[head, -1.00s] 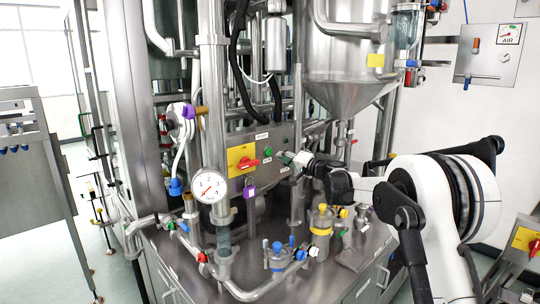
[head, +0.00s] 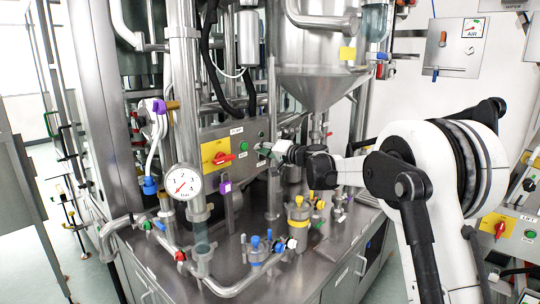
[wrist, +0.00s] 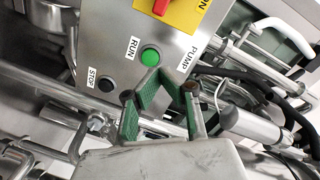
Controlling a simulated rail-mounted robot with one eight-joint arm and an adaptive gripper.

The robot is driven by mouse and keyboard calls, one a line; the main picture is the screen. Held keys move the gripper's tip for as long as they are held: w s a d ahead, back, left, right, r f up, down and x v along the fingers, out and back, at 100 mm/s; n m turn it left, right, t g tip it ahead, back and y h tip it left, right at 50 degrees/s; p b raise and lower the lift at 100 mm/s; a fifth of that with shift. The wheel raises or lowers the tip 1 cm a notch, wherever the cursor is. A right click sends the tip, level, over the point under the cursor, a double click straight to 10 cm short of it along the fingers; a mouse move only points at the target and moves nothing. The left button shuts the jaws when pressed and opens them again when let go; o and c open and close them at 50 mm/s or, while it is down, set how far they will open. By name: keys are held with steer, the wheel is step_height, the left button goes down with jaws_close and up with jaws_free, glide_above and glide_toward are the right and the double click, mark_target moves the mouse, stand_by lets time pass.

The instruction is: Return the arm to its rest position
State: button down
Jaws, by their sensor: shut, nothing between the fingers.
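My gripper (head: 264,150) is shut and empty. In the head view it is beside the right part of the steel control panel (head: 212,140), just right of the green RUN button (head: 243,146). Its green-padded fingers (wrist: 165,85) also show in the wrist view, pointing toward the panel. There the green button (wrist: 150,56) is just beyond the fingertips, and I see no contact. A black STOP button (wrist: 106,84) lies to its left. My white and black arm (head: 400,165) reaches in from the right, bent at the elbow.
A pressure gauge (head: 182,182), pipes and a yellow-banded canister (head: 298,225) crowd the steel bench (head: 235,278) below. A steel hopper (head: 318,88) hangs above my gripper. Hoses and a cylinder (wrist: 250,127) are close to the fingers' right. Open floor shows at the left.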

steer(key=s+d+r+n+g+h+b, duration=0.1)
steer(key=s+d+h, duration=0.35)
steer(key=s, duration=0.95)
steer(key=s+d+n+g+h, duration=0.15)
steer(key=s+d, duration=0.55)
steer(key=s, duration=0.8)
steer(key=s+d+f+h, duration=0.2)
steer(key=s+d+f, duration=0.3)
steer(key=s, duration=0.4)
steer(key=s+d+f+g+h+b, duration=0.1)
steer(key=s+d+f, duration=0.4)
steer(key=s, duration=0.5)
steer(key=s+d+f+m+h, duration=0.1)
steer(key=s+d+f+h, duration=0.3)
steer(key=s, duration=0.6)
steer(key=shift+d+f+b, duration=0.3)
steer(key=shift+d+f, duration=0.15)
steer(key=shift+f, duration=0.05)
